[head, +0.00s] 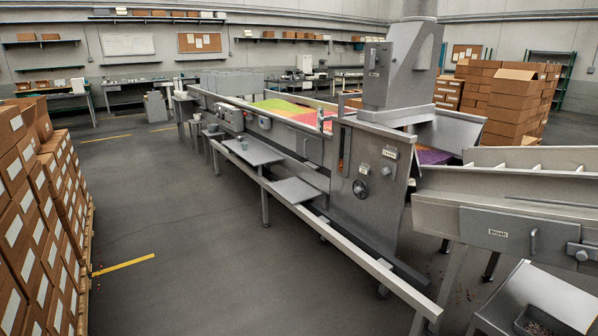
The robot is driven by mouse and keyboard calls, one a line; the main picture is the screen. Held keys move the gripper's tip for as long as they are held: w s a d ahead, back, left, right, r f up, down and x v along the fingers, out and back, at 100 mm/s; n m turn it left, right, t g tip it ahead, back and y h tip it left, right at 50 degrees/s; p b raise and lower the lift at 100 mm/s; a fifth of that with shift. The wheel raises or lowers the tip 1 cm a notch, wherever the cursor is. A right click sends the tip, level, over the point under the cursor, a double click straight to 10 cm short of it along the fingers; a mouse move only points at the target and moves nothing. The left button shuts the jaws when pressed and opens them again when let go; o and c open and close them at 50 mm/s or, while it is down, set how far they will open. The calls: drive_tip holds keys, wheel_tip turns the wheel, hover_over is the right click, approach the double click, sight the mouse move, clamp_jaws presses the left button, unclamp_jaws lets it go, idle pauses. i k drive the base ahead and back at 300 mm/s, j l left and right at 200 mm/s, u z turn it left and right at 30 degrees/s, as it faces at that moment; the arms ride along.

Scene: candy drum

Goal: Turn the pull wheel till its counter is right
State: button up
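A small dark round wheel (360,189) is on the grey end panel (372,215) of the long machine, right of the middle of the head view. I take it to be the pull wheel, but I cannot read a name on it. A small pale plate (364,169) is just above it and another (390,153) is higher to the right. A smaller round knob (386,171) is to its right. The markings are too small to read, so I cannot tell which one is the counter or what it shows. My gripper is not in view.
A long rail (370,262) runs low along the machine's near side. Grey side shelves (252,152) stick out further back. A sloped metal unit (510,228) stands at right, with a bin (540,322) below. Stacked boxes (40,215) line the left. The floor (220,265) between is clear.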

sight(360, 189)
drive_tip(key=i+j+u, duration=0.3)
drive_tip(key=i, duration=0.65)
drive_tip(key=i+u, duration=0.25)
drive_tip(key=i, duration=0.7)
drive_tip(key=i+z, duration=0.2)
drive_tip(key=i, duration=0.3)
drive_tip(key=i+j+z, duration=0.2)
drive_tip(key=i, duration=0.3)
drive_tip(key=i+j+z, duration=0.2)
drive_tip(key=i, duration=0.3)
drive_tip(key=i+j+z, duration=0.75)
drive_tip(key=i+j, duration=0.05)
drive_tip(key=i, duration=0.1)
